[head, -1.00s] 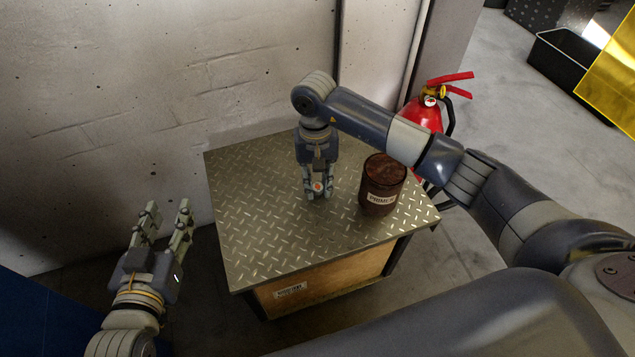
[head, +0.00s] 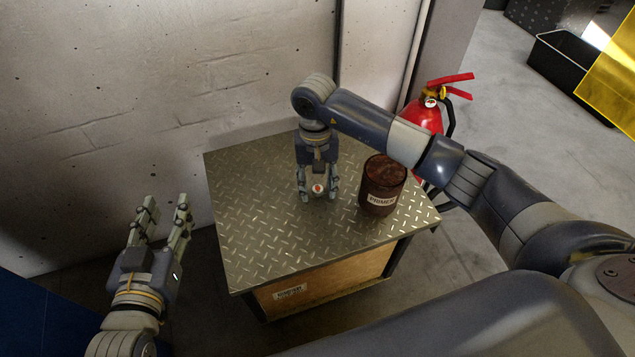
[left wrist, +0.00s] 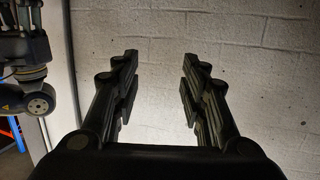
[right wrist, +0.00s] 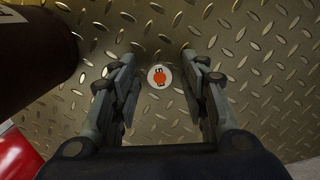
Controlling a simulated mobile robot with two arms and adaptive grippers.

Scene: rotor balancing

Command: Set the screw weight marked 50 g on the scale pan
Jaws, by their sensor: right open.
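A small round pale weight (head: 318,189) with an orange-red mark stands on the tread-plate table top. It also shows in the right wrist view (right wrist: 159,76), seen from above; its marking is too small to read. My right gripper (head: 319,196) points down over it, open, with one finger on each side and a gap to the weight in the right wrist view. My left gripper (head: 166,205) is open and empty, left of the table; its spread fingers show against the wall in the left wrist view (left wrist: 160,75). No scale pan is in view.
A dark red-brown can labelled PRIMER (head: 382,186) stands right of my right gripper on the table (head: 260,230). A red fire extinguisher (head: 424,115) stands behind the table's right side. The front and left of the table top are clear. A pale wall rises behind.

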